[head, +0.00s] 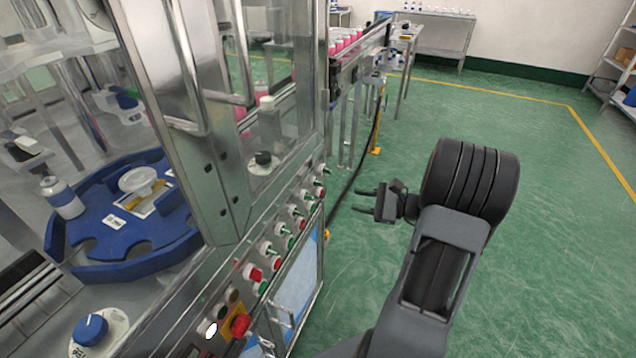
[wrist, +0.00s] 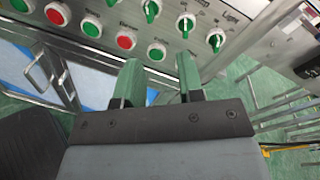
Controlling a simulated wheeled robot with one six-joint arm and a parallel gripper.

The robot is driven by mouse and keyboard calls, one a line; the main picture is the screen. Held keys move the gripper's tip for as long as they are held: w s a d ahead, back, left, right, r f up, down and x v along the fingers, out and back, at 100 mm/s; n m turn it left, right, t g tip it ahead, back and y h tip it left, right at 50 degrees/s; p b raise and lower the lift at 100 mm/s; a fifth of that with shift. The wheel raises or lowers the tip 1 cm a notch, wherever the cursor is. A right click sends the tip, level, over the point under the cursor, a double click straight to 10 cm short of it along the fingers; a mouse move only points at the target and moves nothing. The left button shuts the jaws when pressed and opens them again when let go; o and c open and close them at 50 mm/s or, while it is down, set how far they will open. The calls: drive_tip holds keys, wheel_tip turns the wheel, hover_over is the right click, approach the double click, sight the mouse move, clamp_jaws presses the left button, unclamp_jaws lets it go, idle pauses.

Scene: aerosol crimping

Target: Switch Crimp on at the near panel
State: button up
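The near panel (head: 285,235) is a sloping metal strip along the machine's front edge, with a row of green rotary switches and round buttons. In the wrist view, green rotary switches (wrist: 185,25) stand in an upper row above red buttons (wrist: 125,41) and green buttons (wrist: 156,52). Small labels lie beside the controls; I cannot make out which one reads Crimp. My gripper (head: 357,200) is to the right of the panel, over the floor and apart from it. In the wrist view my gripper (wrist: 160,78) is open and empty, its fingers pointing toward the panel.
A red emergency stop (head: 241,324) on yellow sits at the panel's near end. Metal handles (head: 282,318) stick out below the panel. The glazed machine frame rises behind it, with a blue turntable (head: 130,262) inside. Green floor is clear to the right.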

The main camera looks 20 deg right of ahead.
sight(319, 183)
drive_tip(key=w+a+m+t, duration=0.1)
drive_tip(key=w+a+t, duration=0.1)
drive_tip(key=w+a, duration=0.4)
drive_tip(key=w+f, duration=0.1)
drive_tip(key=w, duration=0.4)
drive_tip(key=shift+a+m+h, duration=0.2)
drive_tip(key=shift+m+h, duration=0.1)
clamp_jaws()
